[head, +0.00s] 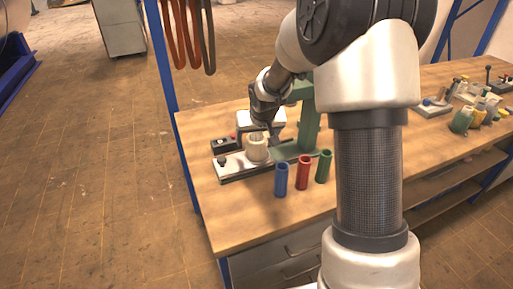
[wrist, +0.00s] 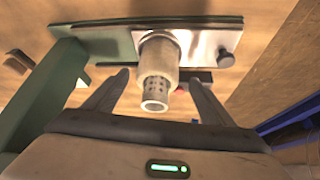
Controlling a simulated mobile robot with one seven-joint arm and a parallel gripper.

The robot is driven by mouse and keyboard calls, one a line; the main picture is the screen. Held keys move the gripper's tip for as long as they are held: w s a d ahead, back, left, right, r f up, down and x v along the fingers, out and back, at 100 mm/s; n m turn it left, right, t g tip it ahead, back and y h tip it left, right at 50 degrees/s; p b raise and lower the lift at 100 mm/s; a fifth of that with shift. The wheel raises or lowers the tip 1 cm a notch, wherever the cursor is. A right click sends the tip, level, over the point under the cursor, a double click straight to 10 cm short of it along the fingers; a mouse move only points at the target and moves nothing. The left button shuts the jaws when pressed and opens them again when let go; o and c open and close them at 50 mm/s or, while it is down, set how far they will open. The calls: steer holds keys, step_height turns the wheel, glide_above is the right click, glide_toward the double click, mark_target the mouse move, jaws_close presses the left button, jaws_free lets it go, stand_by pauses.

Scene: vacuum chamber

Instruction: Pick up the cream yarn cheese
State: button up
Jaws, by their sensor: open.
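The cream yarn cheese (head: 257,147) stands upright on a pale metal plate on the bench, beside a green machine post. In the wrist view the cheese (wrist: 157,72) shows its hollow, perforated tube end, and it lies between and beyond the two fingers. My gripper (wrist: 156,84) is open, with one finger to each side of the cheese and no contact that I can make out. In the head view my gripper (head: 270,128) is just above and beside the cheese, partly hidden by its own wrist.
Blue (head: 281,180), red (head: 303,173) and green (head: 323,166) tubes stand in front of the plate (head: 232,166). The green post (head: 309,125) rises close to the right. A dark box (head: 225,144) lies left. Bottles (head: 463,120) stand far right. The bench's front left is clear.

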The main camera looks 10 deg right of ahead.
steer(key=x, duration=0.4)
steer(key=shift+w+d+f, duration=0.1)
steer(key=shift+d+f, duration=0.1)
steer(key=shift+c, duration=0.4)
steer(key=c, duration=1.2)
steer(key=shift+r, duration=0.15)
